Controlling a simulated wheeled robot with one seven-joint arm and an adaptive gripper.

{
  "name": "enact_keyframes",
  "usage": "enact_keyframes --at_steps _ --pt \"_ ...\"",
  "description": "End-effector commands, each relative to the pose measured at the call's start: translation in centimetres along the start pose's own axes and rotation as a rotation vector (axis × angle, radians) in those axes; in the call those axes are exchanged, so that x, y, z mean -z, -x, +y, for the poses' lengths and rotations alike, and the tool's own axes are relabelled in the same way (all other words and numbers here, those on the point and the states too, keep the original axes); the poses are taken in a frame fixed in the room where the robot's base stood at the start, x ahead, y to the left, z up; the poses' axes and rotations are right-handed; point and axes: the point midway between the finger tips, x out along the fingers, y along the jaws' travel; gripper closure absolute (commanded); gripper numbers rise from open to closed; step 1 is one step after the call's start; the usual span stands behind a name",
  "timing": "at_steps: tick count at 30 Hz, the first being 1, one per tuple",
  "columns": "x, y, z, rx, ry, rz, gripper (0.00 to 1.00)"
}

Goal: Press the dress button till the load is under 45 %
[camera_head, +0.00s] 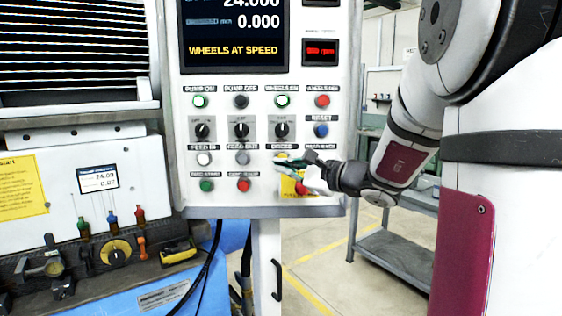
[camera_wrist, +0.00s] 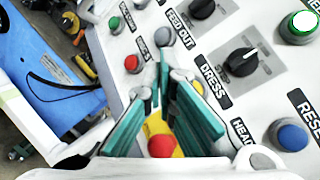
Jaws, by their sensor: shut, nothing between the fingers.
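The dress button is a yellow button (camera_head: 283,155) under its label on the control panel, mostly covered by my gripper in the head view. In the wrist view a sliver of the yellow dress button (camera_wrist: 197,88) shows below the DRESS label, beside my fingers. My gripper (camera_head: 285,161) is shut and empty, its teal fingers (camera_wrist: 172,78) pointing at the panel around that button. I cannot tell whether the tips touch it. The screen (camera_head: 236,35) reads "WHEELS AT SPEED" and "DRESSED mm 0.000"; its top is cut off and no load figure shows.
Close by are the grey feed-out button (camera_wrist: 164,37), a black knob (camera_wrist: 243,62), the blue reset button (camera_wrist: 290,137) and a red stop button on yellow (camera_wrist: 160,145). The wheels-on button (camera_head: 282,100) is lit green. A grey bench (camera_head: 395,250) stands behind at the right.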

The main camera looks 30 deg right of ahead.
Motion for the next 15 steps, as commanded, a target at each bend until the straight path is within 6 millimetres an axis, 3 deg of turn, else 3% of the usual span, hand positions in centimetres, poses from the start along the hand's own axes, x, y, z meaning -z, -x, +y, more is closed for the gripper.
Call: enact_keyframes --at_steps 9,15 --pt "2.2 -3.1 -2.0 0.001 0.001 -0.001 1.00" --pt "2.9 -4.0 -2.8 0.000 0.002 -0.001 1.00"
